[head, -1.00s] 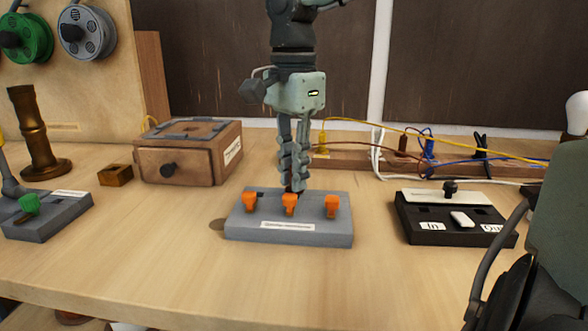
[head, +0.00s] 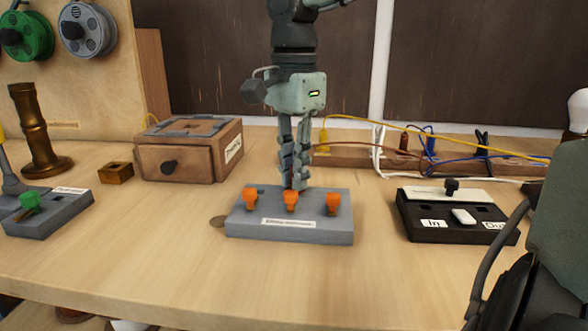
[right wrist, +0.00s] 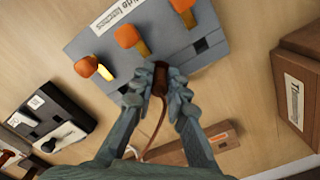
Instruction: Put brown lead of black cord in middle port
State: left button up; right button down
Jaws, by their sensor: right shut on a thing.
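The grey terminal block (head: 250,226) with three orange levers (head: 291,200) sits at the middle of the table. My right gripper (head: 298,184) points down behind the middle lever. In the right wrist view, the right gripper (right wrist: 162,88) is shut on the brown lead (right wrist: 160,72). The lead's tip is at the block's back edge, in line with the middle lever. Whether the tip is inside the middle port is hidden. A square dark port (right wrist: 201,45) shows to one side. My left gripper is not in view.
A wooden drawer box (head: 175,160) stands behind left. A black switch box (head: 455,229) stands right. A wooden rail (head: 345,160) with coloured leads runs behind the gripper. A grey block with a green lever (head: 30,201) is far left. The table front is clear.

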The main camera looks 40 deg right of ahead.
jog(key=shift+f, duration=0.25)
jog(key=c, duration=1.4)
grip_release()
jog(key=shift+c, duration=0.2)
notch_tip(320, 180, up, 12)
